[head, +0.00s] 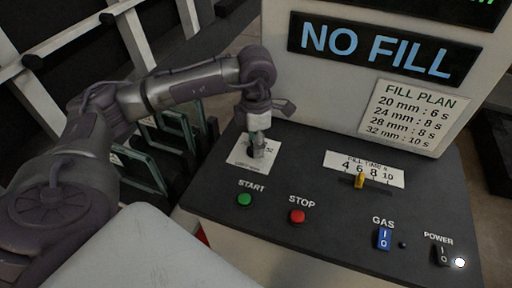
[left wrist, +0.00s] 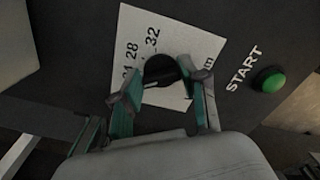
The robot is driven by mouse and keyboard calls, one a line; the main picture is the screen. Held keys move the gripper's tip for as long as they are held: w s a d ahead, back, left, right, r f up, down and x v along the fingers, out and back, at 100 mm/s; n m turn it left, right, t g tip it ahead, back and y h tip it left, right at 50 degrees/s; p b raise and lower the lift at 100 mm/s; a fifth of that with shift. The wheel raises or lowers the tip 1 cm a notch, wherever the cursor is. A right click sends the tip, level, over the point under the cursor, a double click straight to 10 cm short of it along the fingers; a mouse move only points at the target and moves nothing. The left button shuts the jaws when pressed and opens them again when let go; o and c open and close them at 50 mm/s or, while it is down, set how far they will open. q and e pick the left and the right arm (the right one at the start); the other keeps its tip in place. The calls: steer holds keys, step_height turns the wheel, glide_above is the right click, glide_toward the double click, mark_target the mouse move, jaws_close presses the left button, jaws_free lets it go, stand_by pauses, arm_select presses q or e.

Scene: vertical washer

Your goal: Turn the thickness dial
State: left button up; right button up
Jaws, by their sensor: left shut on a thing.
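The thickness dial (left wrist: 160,70) is a dark round knob on a white printed label (left wrist: 132,32) in the left wrist view. The numbers 28 and 32 show on the label. My left gripper (left wrist: 160,92) has its two fingers on either side of the dial and is shut on it. In the head view my left gripper (head: 257,147) points down over the label (head: 244,160) and hides most of the dial and its print. My right gripper is in neither view.
The dark panel (head: 330,215) also carries a green START button (head: 245,199), a red STOP button (head: 297,216), a yellow fill time lever (head: 359,181), a blue GAS switch (head: 384,238) and a POWER switch (head: 442,254). Glass panes (head: 140,167) stand left of the panel.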

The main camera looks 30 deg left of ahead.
arm_select(q)
steer(key=shift+m+b, duration=1)
steer(key=shift+m, duration=0.3)
steer(key=o, duration=1.1)
steer(key=shift+o, duration=0.2)
step_height(320, 180, up, 12)
